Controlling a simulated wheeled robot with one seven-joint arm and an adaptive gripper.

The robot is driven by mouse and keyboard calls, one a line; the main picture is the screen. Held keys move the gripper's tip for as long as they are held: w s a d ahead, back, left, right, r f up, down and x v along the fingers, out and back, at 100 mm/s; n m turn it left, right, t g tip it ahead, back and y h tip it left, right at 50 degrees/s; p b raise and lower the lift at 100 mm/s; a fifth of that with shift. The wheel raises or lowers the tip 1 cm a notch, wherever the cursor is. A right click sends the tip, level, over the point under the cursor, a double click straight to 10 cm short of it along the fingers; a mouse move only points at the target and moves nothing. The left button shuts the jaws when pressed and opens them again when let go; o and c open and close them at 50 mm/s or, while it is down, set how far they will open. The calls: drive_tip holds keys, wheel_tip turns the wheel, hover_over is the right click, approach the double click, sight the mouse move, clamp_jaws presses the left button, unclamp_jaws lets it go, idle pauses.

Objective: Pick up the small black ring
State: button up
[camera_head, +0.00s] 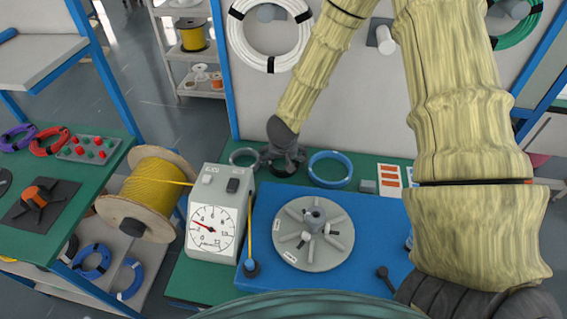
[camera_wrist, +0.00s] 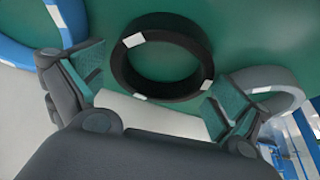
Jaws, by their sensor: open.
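The small black ring (camera_wrist: 119,64) lies on the green surface in the wrist view, with small white bands on it. My gripper (camera_wrist: 157,70) is open, with its teal-padded fingers to the left and right of the near part of the ring. Nothing is held, and I cannot tell whether the fingers touch the ring. In the head view my gripper (camera_head: 287,163) points down at the back of the green bench and mostly hides the black ring.
A blue ring (camera_head: 330,183) lies to the right and a grey ring (camera_head: 243,164) to the left. The grey ring also shows in the wrist view (camera_wrist: 287,97). In front stand a gauge box (camera_head: 215,220), a yellow spool (camera_head: 150,190) and a round grey disc (camera_head: 313,255) on a blue plate.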

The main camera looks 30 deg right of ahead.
drive_tip(key=shift+f, duration=0.15)
drive_tip(key=c, duration=0.8)
drive_tip(key=shift+o, duration=0.2)
